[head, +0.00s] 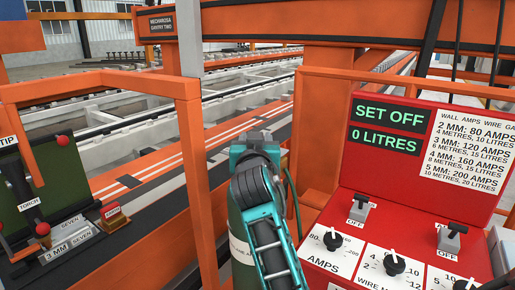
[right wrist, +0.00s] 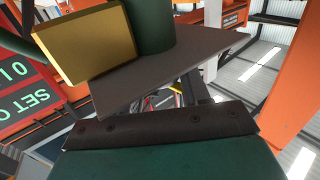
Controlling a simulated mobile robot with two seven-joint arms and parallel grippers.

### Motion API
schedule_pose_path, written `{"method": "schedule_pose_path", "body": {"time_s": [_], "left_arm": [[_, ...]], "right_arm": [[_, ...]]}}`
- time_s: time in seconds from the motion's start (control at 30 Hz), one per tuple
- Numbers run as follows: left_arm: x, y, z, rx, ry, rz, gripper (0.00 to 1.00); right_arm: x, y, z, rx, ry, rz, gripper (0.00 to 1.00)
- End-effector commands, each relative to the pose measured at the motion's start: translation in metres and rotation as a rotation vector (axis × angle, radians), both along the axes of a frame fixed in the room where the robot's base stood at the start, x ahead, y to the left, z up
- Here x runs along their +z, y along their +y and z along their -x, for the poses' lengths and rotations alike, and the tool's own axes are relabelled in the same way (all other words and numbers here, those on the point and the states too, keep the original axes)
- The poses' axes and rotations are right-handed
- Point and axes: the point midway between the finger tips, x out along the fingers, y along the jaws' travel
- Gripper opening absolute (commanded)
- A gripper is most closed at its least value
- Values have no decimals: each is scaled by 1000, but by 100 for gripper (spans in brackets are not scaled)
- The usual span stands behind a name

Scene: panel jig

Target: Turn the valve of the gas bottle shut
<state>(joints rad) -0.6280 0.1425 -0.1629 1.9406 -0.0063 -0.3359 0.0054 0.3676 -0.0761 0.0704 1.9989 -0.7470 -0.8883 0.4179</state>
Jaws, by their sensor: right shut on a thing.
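The gas bottle (head: 238,228) is a green cylinder with a white label, standing upright left of the red panel in the head view. My right arm reaches over it from below, and my right gripper (head: 255,146) is at the bottle's top, shut on the valve. The gripper hides the valve in the head view. In the right wrist view, a brass block (right wrist: 84,42) and a dark green rounded part (right wrist: 152,26) show beyond a grey plate-like finger. How the fingers sit on the valve is hidden. My left gripper is not in view.
The red panel (head: 460,190) at right reads "SET OFF" and "0 LITRES", with several knobs and switches. An orange frame post (head: 190,150) stands close left of the bottle. A green torch board (head: 45,190) is at far left. A hose (head: 293,195) runs beside the gripper.

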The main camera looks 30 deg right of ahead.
Motion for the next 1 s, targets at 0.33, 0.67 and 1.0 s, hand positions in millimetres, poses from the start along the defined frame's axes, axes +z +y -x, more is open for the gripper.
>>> {"method": "schedule_pose_path", "body": {"time_s": [0.33, 0.67, 1.0], "left_arm": [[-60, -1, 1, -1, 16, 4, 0], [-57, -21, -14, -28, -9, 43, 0], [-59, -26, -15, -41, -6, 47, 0]], "right_arm": [[-7, 6, -5, -305, -2, -3, 16], [-4, 6, -7, -512, 0, 3, 16], [-1, 6, -8, -593, 1, 2, 16]]}}
